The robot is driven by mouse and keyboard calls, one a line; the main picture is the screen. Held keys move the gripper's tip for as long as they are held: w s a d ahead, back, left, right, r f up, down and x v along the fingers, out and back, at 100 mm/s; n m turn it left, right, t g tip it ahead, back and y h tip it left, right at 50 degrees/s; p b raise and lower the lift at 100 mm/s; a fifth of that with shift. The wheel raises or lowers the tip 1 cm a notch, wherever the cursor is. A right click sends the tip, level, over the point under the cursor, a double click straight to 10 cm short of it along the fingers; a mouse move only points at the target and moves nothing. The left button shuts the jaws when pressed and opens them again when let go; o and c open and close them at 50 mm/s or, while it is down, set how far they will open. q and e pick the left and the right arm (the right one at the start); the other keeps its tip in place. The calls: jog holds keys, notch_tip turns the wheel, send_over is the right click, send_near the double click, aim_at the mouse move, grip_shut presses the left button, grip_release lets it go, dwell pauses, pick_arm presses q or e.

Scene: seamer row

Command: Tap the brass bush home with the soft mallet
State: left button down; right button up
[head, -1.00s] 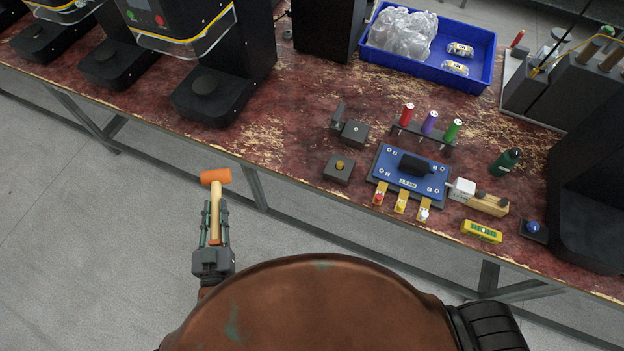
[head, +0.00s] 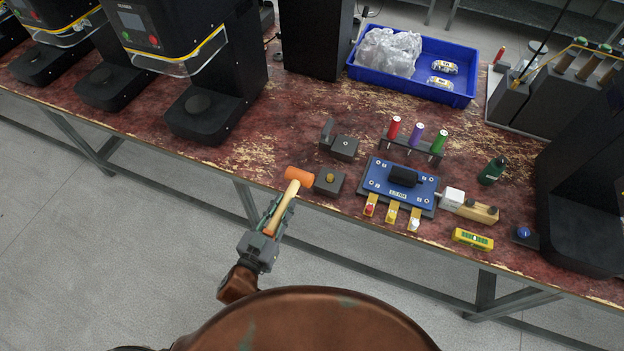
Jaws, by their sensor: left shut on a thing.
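The soft mallet has an orange head (head: 299,178) and a pale wooden handle (head: 284,206). My left gripper (head: 276,217) is shut on the handle, with the head pointing away from me. The mallet head is at the table's front edge, just left of a dark square block (head: 325,187). The small brass bush (head: 330,178) shows on top of that block. From this view I cannot tell whether the mallet head touches the block or how far the bush stands up. My right gripper is not in view.
A second dark block (head: 345,146) with an upright piece stands behind. A blue plate (head: 379,190) with a black handle lies to the right, with yellow tabs in front. Red, purple and green handles stand in a rack (head: 409,150). A blue bin (head: 459,98) is at the back.

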pick_arm(q)
jog(key=w+d+f+m+g+h, duration=0.1)
jog(key=w+d+h, duration=0.1)
jog(key=w, duration=0.1)
jog(key=w+d+f+m+g+h+b, duration=0.1)
jog(key=w+d, duration=0.1)
jog(key=w, duration=0.1)
jog(key=w+d+m+g+h, duration=0.1)
jog(key=w+d+m+h, duration=0.1)
jog(key=w, duration=0.2)
jog(key=shift+d+f+h+b, duration=0.15)
jog(key=shift+f+h+b, duration=0.15)
jog(key=shift+f+b, duration=0.1)
jog(key=shift+w, duration=0.3)
jog(key=shift+w+f+b, duration=0.15)
jog(key=shift+f+b, duration=0.15)
jog(key=shift+b, duration=0.05)
notch_tip(320, 180, down, 9)
jog(key=b, duration=0.6)
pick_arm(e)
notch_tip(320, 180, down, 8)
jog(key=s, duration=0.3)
pick_arm(q)
notch_tip(320, 180, up, 7)
jog(key=p, duration=0.6)
jog(key=shift+f+p, duration=0.2)
jog(key=shift+p, duration=0.15)
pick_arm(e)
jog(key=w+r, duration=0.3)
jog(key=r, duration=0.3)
